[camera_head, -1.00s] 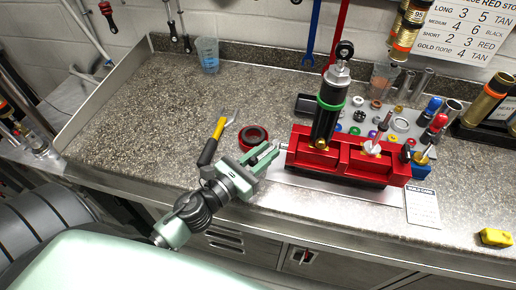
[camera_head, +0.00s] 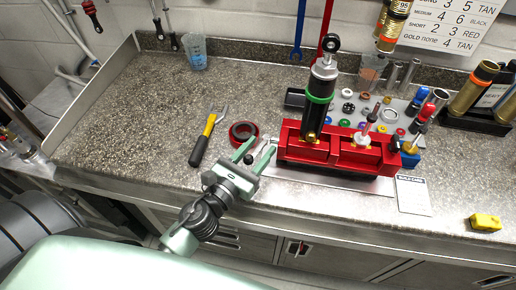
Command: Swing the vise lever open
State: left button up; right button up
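The red vise (camera_head: 340,154) sits on the bench and holds a black shock with a green ring (camera_head: 319,99) upright, tilted slightly. A small silver lever (camera_head: 269,148) shows at the vise's left end, partly hidden by a gripper finger. My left gripper (camera_head: 253,153) is just left of the vise with its two pale green fingers spread apart. A small dark knob shows between the fingers; I cannot tell whether it touches them. My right gripper is not in view.
A yellow-and-black tool (camera_head: 204,139) and a red ring with a black centre (camera_head: 242,132) lie close to my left gripper. A measuring cup (camera_head: 194,54) stands at the back. Small parts lie behind the vise. A yellow block (camera_head: 485,222) is at front right.

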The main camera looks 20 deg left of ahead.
pick_arm(q)
jog(key=shift+s+f, duration=0.1)
jog(key=shift+s, duration=0.2)
jog(key=s+b, duration=0.1)
jog(key=s, duration=0.1)
jog(key=s+b, duration=0.1)
jog(key=s, duration=0.1)
jog(key=s+a+b, duration=0.1)
jog(key=s, duration=0.1)
jog(key=shift+s+f+b, duration=0.1)
jog(key=shift+b, duration=0.3)
jog(key=shift+s+a+r, duration=0.1)
jog(key=shift+s+r, duration=0.1)
jog(key=shift+s, duration=0.25)
